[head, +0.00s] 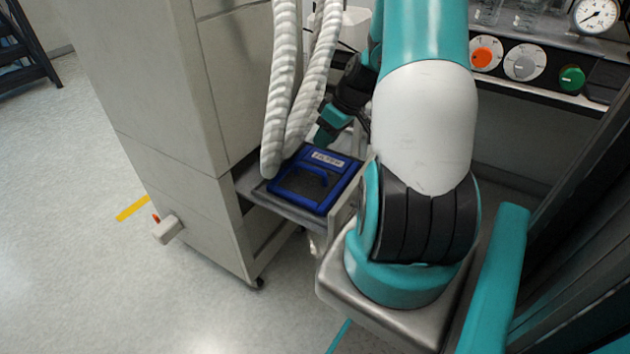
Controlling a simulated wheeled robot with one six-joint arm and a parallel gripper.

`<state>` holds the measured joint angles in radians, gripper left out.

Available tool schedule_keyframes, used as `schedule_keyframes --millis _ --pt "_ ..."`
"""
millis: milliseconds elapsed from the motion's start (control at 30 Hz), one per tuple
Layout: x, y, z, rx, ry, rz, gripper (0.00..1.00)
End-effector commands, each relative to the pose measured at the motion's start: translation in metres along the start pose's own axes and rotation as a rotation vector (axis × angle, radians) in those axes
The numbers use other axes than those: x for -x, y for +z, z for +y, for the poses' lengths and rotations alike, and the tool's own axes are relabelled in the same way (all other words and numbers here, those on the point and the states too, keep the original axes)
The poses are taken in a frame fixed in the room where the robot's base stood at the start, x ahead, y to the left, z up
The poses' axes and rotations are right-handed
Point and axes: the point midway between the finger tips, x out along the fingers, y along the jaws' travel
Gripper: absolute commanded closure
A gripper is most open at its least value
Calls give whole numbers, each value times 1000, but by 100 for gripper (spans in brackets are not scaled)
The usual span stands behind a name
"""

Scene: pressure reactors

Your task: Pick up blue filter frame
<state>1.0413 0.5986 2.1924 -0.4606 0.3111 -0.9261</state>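The blue filter frame (316,180) is a flat square frame with a dark mesh, a raised blue handle and a white label on its far edge. It lies in an open metal drawer (292,211) that sticks out of a beige cabinet. My gripper (332,125) is above and behind the far edge of the frame, apart from the handle as far as I can see. Its dark wrist is partly hidden by my arm. Its fingers are too small and covered to tell whether they are open or shut.
Two corrugated white hoses (290,100) hang just left of my gripper, in front of the beige cabinet (165,110). A panel with orange, grey and green knobs (525,65) is at the back right.

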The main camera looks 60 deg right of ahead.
Motion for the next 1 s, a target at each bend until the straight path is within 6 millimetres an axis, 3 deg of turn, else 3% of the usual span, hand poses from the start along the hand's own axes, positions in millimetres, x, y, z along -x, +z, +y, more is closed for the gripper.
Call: schedule_keyframes --millis 100,233,467,800,1000 --pt "-31 1 0 1 -3 -3 71" --pt "-52 0 0 0 -1 -1 71" --pt "-69 0 0 0 0 0 71" --pt "-114 -2 1 -1 -1 -1 71" --pt "-116 -2 1 -1 1 0 71"
